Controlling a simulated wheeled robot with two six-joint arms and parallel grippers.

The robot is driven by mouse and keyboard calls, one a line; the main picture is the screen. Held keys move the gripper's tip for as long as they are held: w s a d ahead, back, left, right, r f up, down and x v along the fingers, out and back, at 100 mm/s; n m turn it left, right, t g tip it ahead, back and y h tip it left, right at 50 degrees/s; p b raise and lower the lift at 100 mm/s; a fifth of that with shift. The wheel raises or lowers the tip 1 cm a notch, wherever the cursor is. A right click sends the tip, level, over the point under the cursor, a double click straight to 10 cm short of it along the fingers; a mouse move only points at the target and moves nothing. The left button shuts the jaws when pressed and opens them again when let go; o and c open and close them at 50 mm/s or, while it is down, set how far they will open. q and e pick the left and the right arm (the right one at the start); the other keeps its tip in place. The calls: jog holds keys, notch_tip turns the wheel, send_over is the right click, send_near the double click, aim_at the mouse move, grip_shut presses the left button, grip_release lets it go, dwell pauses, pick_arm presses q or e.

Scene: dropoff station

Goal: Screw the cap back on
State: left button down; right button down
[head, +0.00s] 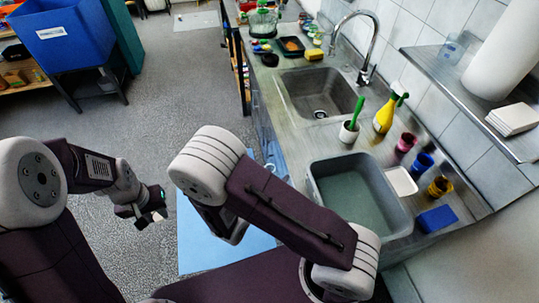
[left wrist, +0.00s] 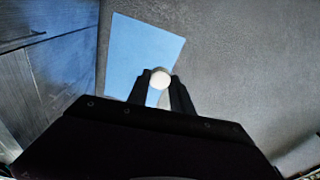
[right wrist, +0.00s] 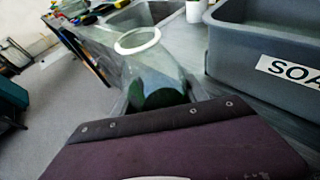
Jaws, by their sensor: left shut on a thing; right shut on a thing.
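My left gripper (head: 150,215) is out over the floor at the left of the head view. In the left wrist view its fingers (left wrist: 161,80) are shut on a round white cap (left wrist: 160,77), held above the blue floor mat. My right gripper is hidden behind its own arm in the head view. In the right wrist view it is shut on a clear greenish bottle (right wrist: 158,78) with a white ring at its open-looking mouth (right wrist: 137,40). The right fingers are mostly hidden. Cap and bottle are apart.
The counter holds a sink (head: 318,92), a grey soak basin (head: 400,215), a yellow bottle (head: 385,117), several coloured cups and a blue block (head: 437,219). The basin stands close beside the bottle in the right wrist view. A blue mat (head: 195,245) lies on open floor.

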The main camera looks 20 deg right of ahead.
jog(key=s+a+r+n+t+y, duration=0.1)
jog(key=a+r+n+t+y, duration=0.1)
jog(key=a+r, duration=0.6)
jog(key=shift+s+a+r+n+t+y, duration=0.3)
jog(key=shift+a+r+n+t+y, duration=0.15)
jog(key=shift+n+y, duration=0.35)
